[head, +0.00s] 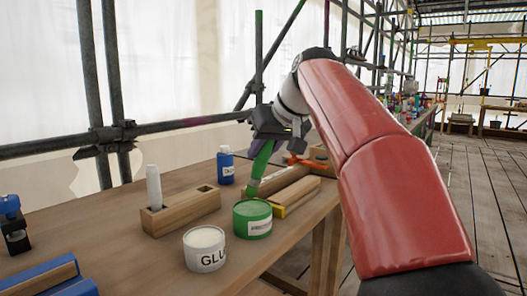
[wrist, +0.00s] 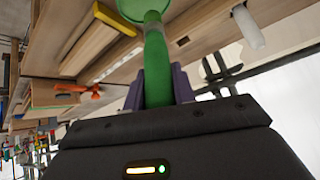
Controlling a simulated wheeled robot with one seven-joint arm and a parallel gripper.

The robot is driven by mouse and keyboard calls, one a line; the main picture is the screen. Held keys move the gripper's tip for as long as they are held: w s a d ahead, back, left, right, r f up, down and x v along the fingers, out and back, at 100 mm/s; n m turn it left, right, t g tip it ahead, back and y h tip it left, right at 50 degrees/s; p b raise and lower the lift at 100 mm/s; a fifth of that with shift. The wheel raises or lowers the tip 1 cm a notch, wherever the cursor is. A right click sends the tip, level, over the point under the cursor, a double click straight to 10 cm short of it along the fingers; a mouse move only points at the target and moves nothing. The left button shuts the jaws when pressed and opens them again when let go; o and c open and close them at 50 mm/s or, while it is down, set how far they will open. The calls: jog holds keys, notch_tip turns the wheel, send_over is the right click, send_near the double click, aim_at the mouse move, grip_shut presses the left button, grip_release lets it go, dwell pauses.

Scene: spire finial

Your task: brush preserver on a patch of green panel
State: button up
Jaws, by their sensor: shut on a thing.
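My gripper (head: 268,140) is shut on a green brush (head: 260,163), which hangs bristles down, slightly tilted. In the wrist view the brush (wrist: 156,65) runs between the purple fingers of my gripper (wrist: 158,85). The brush's lower end is at the far rim of a green tin (head: 252,222) with a white label, likely the preserver. I cannot tell whether the tip touches its green top. The tin also shows at the top of the wrist view (wrist: 142,4). I cannot make out a green panel patch.
A white glue tin (head: 205,251) stands front left of the green tin. A wooden block (head: 185,211) holds a white upright piece (head: 153,186). A blue bottle (head: 225,168) stands behind. Timber pieces (head: 297,195) and an orange clamp (head: 303,161) lie right. Scaffold poles stand behind the bench.

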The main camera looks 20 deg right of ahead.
jog(key=shift+r, duration=2)
